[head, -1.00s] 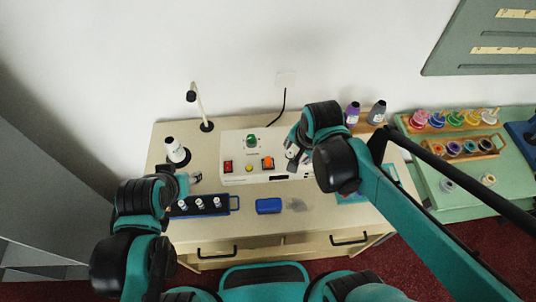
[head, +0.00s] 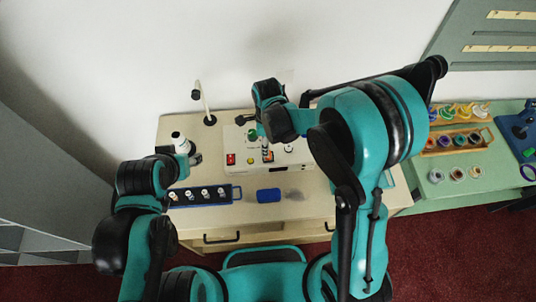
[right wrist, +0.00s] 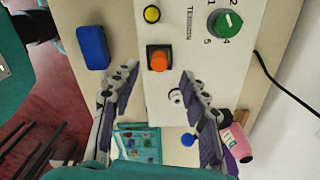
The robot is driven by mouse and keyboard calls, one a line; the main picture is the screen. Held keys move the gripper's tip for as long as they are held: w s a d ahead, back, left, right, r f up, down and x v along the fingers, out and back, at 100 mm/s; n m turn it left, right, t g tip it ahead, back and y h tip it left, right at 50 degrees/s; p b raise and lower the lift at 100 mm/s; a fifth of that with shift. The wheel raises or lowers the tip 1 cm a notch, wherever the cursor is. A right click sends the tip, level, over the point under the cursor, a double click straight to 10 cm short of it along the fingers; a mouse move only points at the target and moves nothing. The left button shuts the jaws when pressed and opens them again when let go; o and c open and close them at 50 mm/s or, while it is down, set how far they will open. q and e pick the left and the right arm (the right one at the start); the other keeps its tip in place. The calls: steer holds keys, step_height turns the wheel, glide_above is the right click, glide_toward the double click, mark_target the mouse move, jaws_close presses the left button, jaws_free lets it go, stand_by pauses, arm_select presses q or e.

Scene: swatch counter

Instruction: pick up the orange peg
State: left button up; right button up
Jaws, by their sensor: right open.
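An orange, round-topped piece (right wrist: 159,61) sits in a dark square mount on the white control box (right wrist: 180,45); I cannot tell whether it is a peg or a button. It also shows, partly covered, in the head view (head: 267,157). No other orange peg is clear to me. My right gripper (right wrist: 158,72) is open, with its two fingers apart on either side below the orange piece and nothing between them. In the head view the right arm reaches over the box and hides part of it. My left arm is at the left of the counter; its fingers are not clear.
A blue block (right wrist: 92,47) lies in front of the box. A blue rack (head: 205,195) holds several small vials. A green knob (right wrist: 225,22) and a yellow button (right wrist: 152,14) are on the box. A pink-and-purple bottle (right wrist: 236,143) stands near the right finger.

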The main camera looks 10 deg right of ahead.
step_height(320, 180, down, 5)
steer(key=shift+d+r+b, duration=0.1)
steer(key=shift+b, duration=0.25)
steer(key=c, duration=0.9)
steer(key=shift+r, duration=0.1)
step_height(320, 180, up, 4)
steer(key=shift+r+p, duration=0.2)
steer(key=shift+p, duration=0.25)
steer(key=s+d+r, duration=0.2)
steer(key=d, duration=0.1)
steer(key=s+d+r, duration=0.2)
steer(key=d, duration=0.1)
steer(key=s+d+r+p, duration=0.1)
steer(key=s+d+r, duration=0.1)
steer(key=s+d, duration=0.1)
steer(key=shift+d+r, duration=0.15)
steer(key=shift+r, duration=0.1)
